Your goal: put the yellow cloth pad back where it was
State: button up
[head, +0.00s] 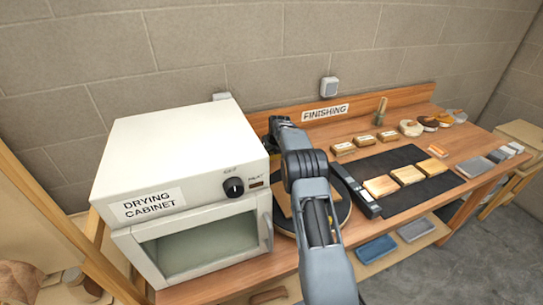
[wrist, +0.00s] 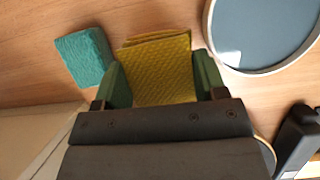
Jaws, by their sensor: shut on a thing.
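In the wrist view, the yellow cloth pad (wrist: 158,75) is a folded, textured piece between the green fingers of my gripper (wrist: 163,84). My gripper is shut on it. The wooden bench top shows around the pad; I cannot tell whether the pad touches it. In the head view my arm reaches beside the drying cabinet, and its end, the fingers and the pad are hidden behind the arm and cabinet.
A teal block (wrist: 84,57) lies just left of the pad. A round grey-blue disc with a pale rim (wrist: 262,32) is at right. The white drying cabinet (head: 180,150) stands left of my arm. A dark mat (head: 435,192) with wooden blocks (head: 381,187) lies to the right.

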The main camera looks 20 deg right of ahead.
aim_at(271, 157)
jog(key=shift+w+a+f, duration=0.15)
jog(key=shift+w+f, duration=0.15)
jog(key=shift+f, duration=0.15)
jog(key=shift+f+p, duration=0.75)
jog(key=shift+f, duration=0.8)
jog(key=shift+f, duration=0.1)
jog(key=o, duration=0.9)
jog(key=shift+c, duration=0.2)
jog(key=b+v, duration=0.2)
jog(key=v, duration=1)
